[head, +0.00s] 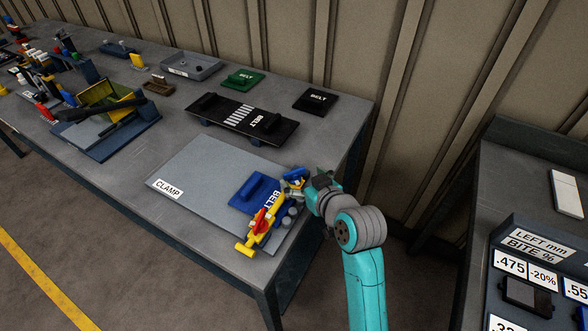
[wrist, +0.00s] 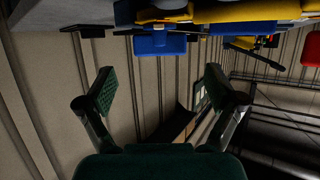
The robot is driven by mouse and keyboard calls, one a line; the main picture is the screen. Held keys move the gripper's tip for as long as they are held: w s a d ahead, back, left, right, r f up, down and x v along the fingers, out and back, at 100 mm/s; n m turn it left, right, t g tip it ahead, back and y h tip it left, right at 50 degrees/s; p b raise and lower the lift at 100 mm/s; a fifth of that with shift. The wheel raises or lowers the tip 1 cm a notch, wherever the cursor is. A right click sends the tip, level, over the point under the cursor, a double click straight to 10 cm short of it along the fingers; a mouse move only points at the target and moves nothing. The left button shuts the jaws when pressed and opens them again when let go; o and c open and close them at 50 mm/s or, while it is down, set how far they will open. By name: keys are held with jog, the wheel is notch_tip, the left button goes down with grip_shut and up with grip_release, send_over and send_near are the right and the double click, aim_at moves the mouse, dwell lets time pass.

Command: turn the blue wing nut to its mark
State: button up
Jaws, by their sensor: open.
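The blue wing nut (head: 294,173) shows small at the far end of the yellow clamp (head: 262,224), partly covered by my gripper. In the wrist view a blue block (wrist: 160,45), which looks like the wing nut, hangs below the yellow and grey clamp parts. My gripper (head: 312,184) is at the right edge of the clamp plate. In the wrist view its two green-padded fingers (wrist: 158,84) are wide apart with nothing between them. The blue block lies ahead of the fingertips, roughly centred between them. I cannot make out the mark.
A black BELT tray (head: 240,120) lies behind. A second table with labelled cards (head: 510,262) stands at the right, across a gap.

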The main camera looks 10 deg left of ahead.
aim_at(295, 171)
jog(key=shift+x, duration=2.7)
jog(key=shift+c, duration=0.2)
jog(key=c, duration=1.1)
